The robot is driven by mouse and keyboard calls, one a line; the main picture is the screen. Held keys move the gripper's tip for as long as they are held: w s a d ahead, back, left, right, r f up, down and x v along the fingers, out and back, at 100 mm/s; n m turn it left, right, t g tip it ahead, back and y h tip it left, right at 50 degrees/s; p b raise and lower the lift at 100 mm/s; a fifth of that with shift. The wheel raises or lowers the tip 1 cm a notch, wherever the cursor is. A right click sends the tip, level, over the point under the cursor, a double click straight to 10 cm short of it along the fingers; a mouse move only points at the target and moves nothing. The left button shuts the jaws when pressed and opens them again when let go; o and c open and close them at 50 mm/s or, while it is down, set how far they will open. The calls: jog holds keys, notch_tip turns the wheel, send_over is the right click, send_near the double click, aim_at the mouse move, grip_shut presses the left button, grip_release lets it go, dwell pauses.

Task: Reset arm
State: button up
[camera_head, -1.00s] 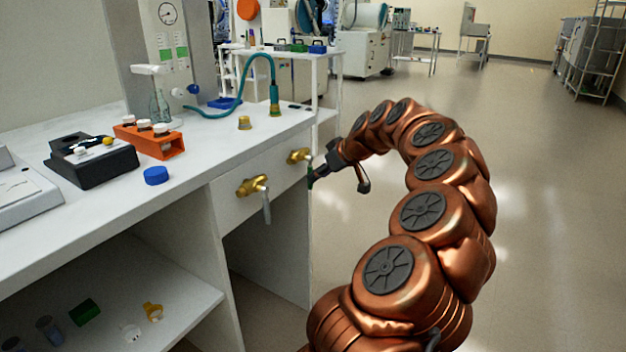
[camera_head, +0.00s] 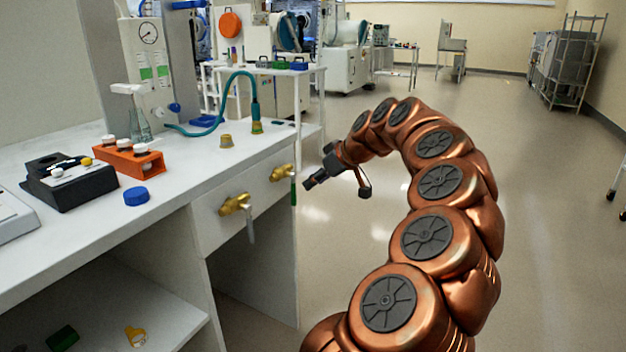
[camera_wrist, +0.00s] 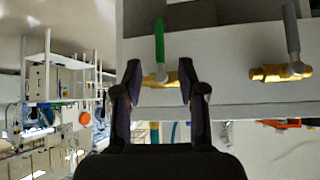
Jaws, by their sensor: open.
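My gripper (camera_head: 316,180) is at the end of my curved copper arm, in the head view. It points left toward the bench front and is apart from it, with floor behind it. In the wrist view my gripper (camera_wrist: 160,82) has its two dark fingers spread with nothing held between them. Beyond the fingers is a brass valve with a green handle (camera_wrist: 159,42). In the head view this far valve (camera_head: 281,173) sits on the bench's front panel, its green handle hanging down. A nearer brass valve (camera_head: 235,204) has a grey handle, also hanging down.
The white bench (camera_head: 175,190) fills the left side. It carries an orange rack (camera_head: 128,160), a black device (camera_head: 68,183), a blue cap (camera_head: 136,196) and a teal hose (camera_head: 226,95). A lower shelf (camera_head: 140,315) holds small items. Open floor (camera_head: 530,170) lies to the right.

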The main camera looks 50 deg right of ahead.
dwell(0.3)
jog(key=w+a+r+n+g+y+p, duration=0.1)
jog(key=a+r+p, duration=0.4)
jog(key=a, duration=0.6)
jog(key=w+a+r+n+g+y+p, duration=0.15)
jog(key=a+r+p, duration=0.35)
jog(key=a, duration=0.6)
jog(key=a+r+n+g+y+p, duration=0.15)
jog(key=a+r+p, duration=0.35)
jog(key=a, duration=0.7)
jog(key=s+a+r+g+h+p, duration=0.2)
jog(key=s+a+g+p, duration=0.1)
jog(key=s+a+p, duration=0.55)
jog(key=s+a+m+g+h+p, duration=0.1)
jog(key=s+a+m+g+p, duration=0.2)
jog(key=s+p, duration=0.5)
jog(key=s, duration=0.8)
jog(key=shift+s+r+g+h, duration=0.15)
jog(key=shift+r+g+h, duration=0.15)
jog(key=shift+r+g, duration=0.1)
jog(key=shift+s, duration=0.1)
